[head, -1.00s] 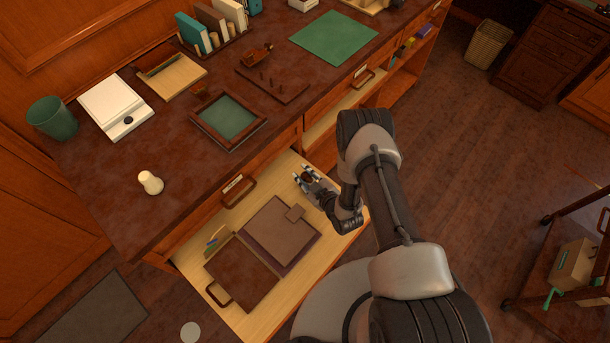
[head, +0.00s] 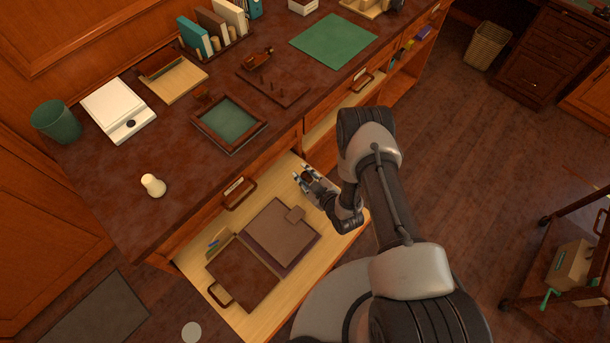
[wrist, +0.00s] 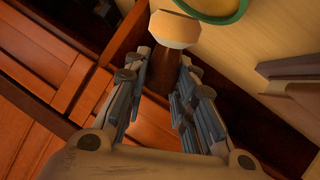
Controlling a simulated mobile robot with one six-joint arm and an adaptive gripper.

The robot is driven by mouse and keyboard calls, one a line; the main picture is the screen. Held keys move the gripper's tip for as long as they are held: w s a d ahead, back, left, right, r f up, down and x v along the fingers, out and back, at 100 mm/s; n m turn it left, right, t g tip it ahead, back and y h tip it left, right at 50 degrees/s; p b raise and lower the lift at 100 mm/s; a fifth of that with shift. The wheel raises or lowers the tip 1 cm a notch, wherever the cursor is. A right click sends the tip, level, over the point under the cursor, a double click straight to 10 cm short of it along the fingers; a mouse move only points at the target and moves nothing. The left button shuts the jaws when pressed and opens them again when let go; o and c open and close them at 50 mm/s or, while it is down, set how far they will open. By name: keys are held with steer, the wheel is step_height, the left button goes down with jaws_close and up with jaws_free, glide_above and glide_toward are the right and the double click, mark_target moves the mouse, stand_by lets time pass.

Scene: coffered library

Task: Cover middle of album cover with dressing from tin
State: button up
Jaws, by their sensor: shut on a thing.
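My gripper (head: 306,176) is over the right part of the open drawer in the head view. In the wrist view my gripper (wrist: 163,108) is shut on the brown handle of a dauber (wrist: 172,33) with a broad cream head. A green-rimmed tin (wrist: 240,13) with pale yellow dressing inside shows at the top edge of the wrist view, just beyond the dauber head; I cannot tell whether they touch. In the drawer lie a dark brown flat case (head: 242,274) and a lighter brown album-like cover (head: 280,233) with a small tab; which one is the album is unclear.
The pale drawer floor (head: 262,318) has bare room around the flat items. Small coloured strips (head: 216,241) stand at its left. The dark counter (head: 105,190) above carries a cream knobbed object (head: 153,185), a framed green tray (head: 229,120) and a white scale-like device (head: 118,110).

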mark_target(305, 174)
steer(key=shift+r+p, duration=1.65)
steer(key=shift+r, duration=0.75)
